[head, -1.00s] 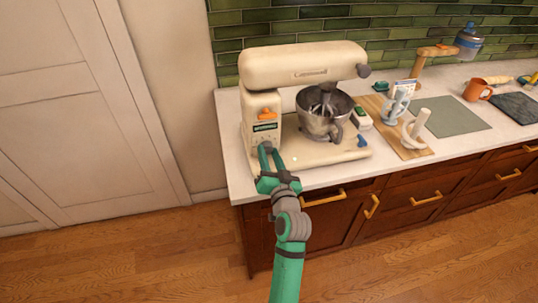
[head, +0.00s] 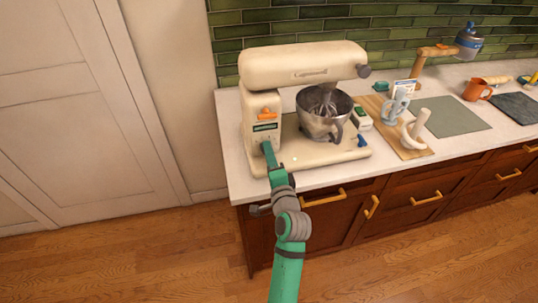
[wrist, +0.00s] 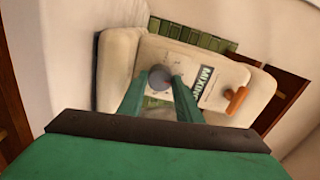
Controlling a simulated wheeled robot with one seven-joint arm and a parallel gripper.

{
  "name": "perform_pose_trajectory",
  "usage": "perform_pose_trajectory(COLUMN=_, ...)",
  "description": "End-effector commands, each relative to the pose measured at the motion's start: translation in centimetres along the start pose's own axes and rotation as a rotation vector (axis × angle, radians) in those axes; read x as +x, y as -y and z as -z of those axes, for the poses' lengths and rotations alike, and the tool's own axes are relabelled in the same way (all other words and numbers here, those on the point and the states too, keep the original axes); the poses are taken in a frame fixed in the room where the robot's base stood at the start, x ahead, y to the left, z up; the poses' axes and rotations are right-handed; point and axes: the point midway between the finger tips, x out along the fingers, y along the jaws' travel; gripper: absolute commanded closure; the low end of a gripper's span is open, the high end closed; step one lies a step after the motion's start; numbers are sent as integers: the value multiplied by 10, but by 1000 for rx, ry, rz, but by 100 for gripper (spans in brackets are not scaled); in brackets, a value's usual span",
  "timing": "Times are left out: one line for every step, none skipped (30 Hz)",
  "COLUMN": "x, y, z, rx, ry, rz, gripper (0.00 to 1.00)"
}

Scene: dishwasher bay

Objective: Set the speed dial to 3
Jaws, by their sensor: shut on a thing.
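The cream stand mixer (head: 300,62) stands at the left end of the counter. On its column, the grey round speed dial (wrist: 160,77) shows between my fingertips in the wrist view. My gripper (head: 266,146) is at the lower part of the column and is shut on this dial. In the head view my fingers hide the dial. The dial's setting and any small marks around it cannot be read. An orange lever (head: 267,113) sits above the label, and it also shows in the wrist view (wrist: 236,100).
A steel bowl (head: 325,115) stands on the mixer's base, right of my gripper. Further right are a wooden board (head: 412,152) with a white holder, a grey-green mat (head: 450,115) and an orange mug (head: 477,90). Drawers with brass handles (head: 323,197) lie below the counter edge.

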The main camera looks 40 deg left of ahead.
Motion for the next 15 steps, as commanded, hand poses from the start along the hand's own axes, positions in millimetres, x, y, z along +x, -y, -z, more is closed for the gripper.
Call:
perform_pose_trajectory(x=0, y=0, z=0, rx=42, ry=1, rz=0, gripper=91)
perform_pose_trajectory(x=0, y=0, z=0, rx=68, ry=0, rz=0, gripper=91)
perform_pose_trajectory(x=0, y=0, z=0, rx=102, ry=0, rz=0, gripper=91)
perform_pose_trajectory(x=0, y=0, z=0, rx=128, ry=1, rz=0, gripper=91)
perform_pose_trajectory(x=0, y=0, z=0, rx=152, ry=1, rz=0, gripper=91)
perform_pose_trajectory(x=0, y=0, z=0, rx=183, ry=1, rz=0, gripper=91)
perform_pose_trajectory(x=0, y=0, z=-1, rx=205, ry=1, rz=0, gripper=91)
perform_pose_trajectory(x=0, y=0, z=-1, rx=226, ry=1, rz=0, gripper=91)
perform_pose_trajectory(x=0, y=0, z=-1, rx=253, ry=1, rz=0, gripper=91)
perform_pose_trajectory(x=0, y=0, z=-1, rx=272, ry=1, rz=0, gripper=91)
perform_pose_trajectory(x=0, y=0, z=-1, rx=289, ry=1, rz=0, gripper=91)
perform_pose_trajectory(x=0, y=0, z=0, rx=312, ry=1, rz=0, gripper=91)
perform_pose_trajectory(x=0, y=0, z=0, rx=327, ry=1, rz=0, gripper=91)
perform_pose_trajectory(x=0, y=0, z=0, rx=342, ry=1, rz=0, gripper=91)
perform_pose_trajectory(x=0, y=0, z=0, rx=358, ry=0, rz=0, gripper=91)
